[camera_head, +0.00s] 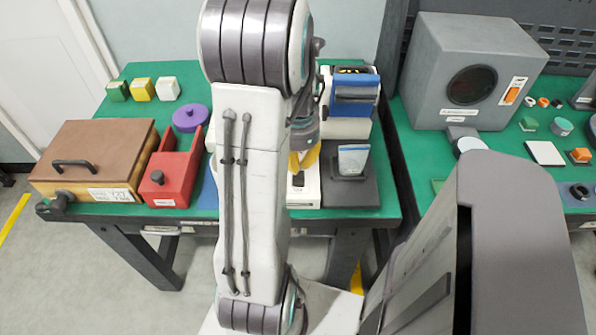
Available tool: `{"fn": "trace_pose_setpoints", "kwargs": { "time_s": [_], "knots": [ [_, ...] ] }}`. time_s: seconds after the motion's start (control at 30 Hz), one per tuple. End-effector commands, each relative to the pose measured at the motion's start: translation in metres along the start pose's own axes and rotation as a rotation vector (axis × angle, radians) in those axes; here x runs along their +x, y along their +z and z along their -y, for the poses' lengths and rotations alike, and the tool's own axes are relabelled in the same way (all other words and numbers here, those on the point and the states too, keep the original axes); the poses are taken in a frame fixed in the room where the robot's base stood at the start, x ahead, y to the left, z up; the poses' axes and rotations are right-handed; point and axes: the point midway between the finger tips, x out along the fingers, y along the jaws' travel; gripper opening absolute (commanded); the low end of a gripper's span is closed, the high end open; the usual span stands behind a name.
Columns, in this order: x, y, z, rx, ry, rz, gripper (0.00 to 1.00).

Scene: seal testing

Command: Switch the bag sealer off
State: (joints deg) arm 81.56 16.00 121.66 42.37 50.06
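A white machine with a blue front (354,92) stands at the back of the left green table, partly behind my arm; it looks like the bag sealer, but I cannot read a label. A low white unit (306,196) with a small dark part (298,180) on top sits in front of it. I cannot tell whether that part is the sealer's switch or how it is set. My gripper (304,162), with yellow fingertips, points down just above or behind this dark part. Contact and finger gap are unclear because my arm covers much of it.
A dark grey stand (352,192) with a clear pouch-like piece (353,158) is right of my gripper. A red open box (176,178), a brown-lidded box (92,150) and a purple disc (190,118) lie left. A grey chamber (470,62) with an orange switch (512,94) stands on the right table.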

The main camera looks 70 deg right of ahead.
Motion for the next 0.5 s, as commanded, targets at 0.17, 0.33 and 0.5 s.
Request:
{"fn": "trace_pose_setpoints", "kwargs": {
  "time_s": [0.17,0.33,0.5],
  "knots": [
    [-0.016,0.000,0.000,0.000,-0.001,-0.001,0.00],
    [-0.028,0.000,0.000,0.000,-0.001,-0.001,0.00],
    [-0.040,0.000,0.000,0.000,-0.001,-0.001,0.00]
  ]
}}
